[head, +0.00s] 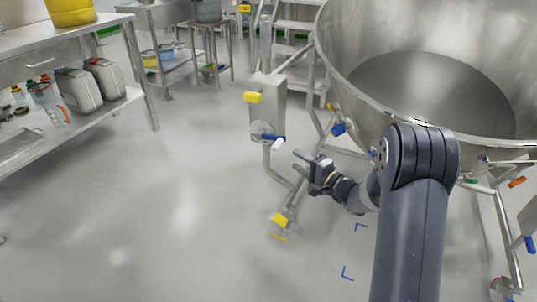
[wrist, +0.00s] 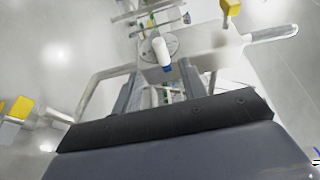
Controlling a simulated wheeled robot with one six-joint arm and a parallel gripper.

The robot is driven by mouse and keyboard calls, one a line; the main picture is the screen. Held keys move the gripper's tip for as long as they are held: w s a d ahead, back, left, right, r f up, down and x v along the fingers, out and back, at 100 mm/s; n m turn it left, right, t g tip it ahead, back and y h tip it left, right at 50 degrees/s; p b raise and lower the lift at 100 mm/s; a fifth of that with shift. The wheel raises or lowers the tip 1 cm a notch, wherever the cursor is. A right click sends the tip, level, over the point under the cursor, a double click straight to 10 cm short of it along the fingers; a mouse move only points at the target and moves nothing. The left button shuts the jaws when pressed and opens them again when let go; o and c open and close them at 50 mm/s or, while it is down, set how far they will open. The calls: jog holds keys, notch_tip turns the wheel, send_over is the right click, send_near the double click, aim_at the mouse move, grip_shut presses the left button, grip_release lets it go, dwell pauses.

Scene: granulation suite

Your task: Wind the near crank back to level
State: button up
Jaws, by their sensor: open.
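The near crank (head: 268,137) is on a grey post box, with a round plate, a blue part and a white handle (head: 278,145). The handle points down and to the right in the head view. My gripper (head: 298,162) is open and empty, just right of and a little below the handle in the head view. In the wrist view its two fingers (wrist: 157,72) straddle the line to the handle, apart from it as far as I can tell.
A large steel bowl (head: 350,85) on a tubular frame stands at the right. Yellow blocks are on the post box (head: 254,97) and at the frame's foot (head: 280,219). A steel bench (head: 60,45) with jugs on its shelf is at left. The floor between is clear.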

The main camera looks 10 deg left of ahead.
aim_at(276, 147)
jog(key=b+x, duration=0.3)
jog(key=x, duration=0.8)
jog(key=shift+s+a+f, duration=0.1)
jog(key=shift+c, duration=0.4)
grip_shut()
